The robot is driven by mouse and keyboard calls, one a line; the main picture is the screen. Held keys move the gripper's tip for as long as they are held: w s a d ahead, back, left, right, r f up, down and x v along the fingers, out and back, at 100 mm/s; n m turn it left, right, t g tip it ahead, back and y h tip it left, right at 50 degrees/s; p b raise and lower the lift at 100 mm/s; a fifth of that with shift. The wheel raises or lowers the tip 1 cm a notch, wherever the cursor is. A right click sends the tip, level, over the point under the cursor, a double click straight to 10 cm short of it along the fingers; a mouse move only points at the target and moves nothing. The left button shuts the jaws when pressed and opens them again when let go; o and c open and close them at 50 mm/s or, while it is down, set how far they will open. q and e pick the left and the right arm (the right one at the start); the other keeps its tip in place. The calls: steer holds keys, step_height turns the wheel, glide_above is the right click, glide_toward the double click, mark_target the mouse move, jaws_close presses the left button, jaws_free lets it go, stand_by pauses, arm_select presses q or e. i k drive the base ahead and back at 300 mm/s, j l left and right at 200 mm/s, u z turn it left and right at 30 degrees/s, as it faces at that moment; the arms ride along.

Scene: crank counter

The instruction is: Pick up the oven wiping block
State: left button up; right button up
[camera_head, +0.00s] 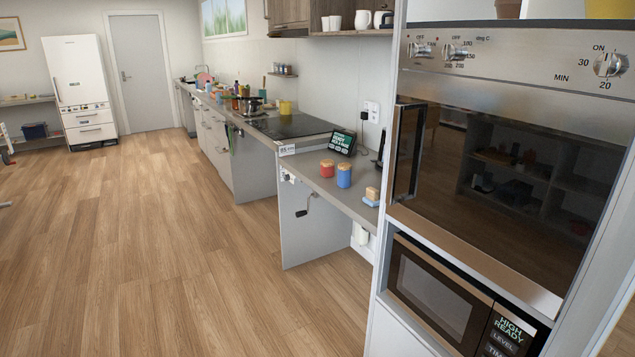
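A small block (372,195), tan on top and light blue below, lies at the near right end of the lower grey counter (325,184). It looks like the wiping block and sits close to the oven cabinet's left side. Neither of my grippers is in view, and nothing touches the block.
A red jar (327,169) and a blue jar (344,176) stand left of the block, with a dark display (342,141) behind. The oven (500,180) and microwave (435,295) fill the right side. A crank (306,205) juts from the counter's front. The wooden floor (170,240) is clear.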

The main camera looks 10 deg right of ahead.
mark_target(372, 197)
steer(key=i+j, duration=0.1)
steer(key=i, duration=1.15)
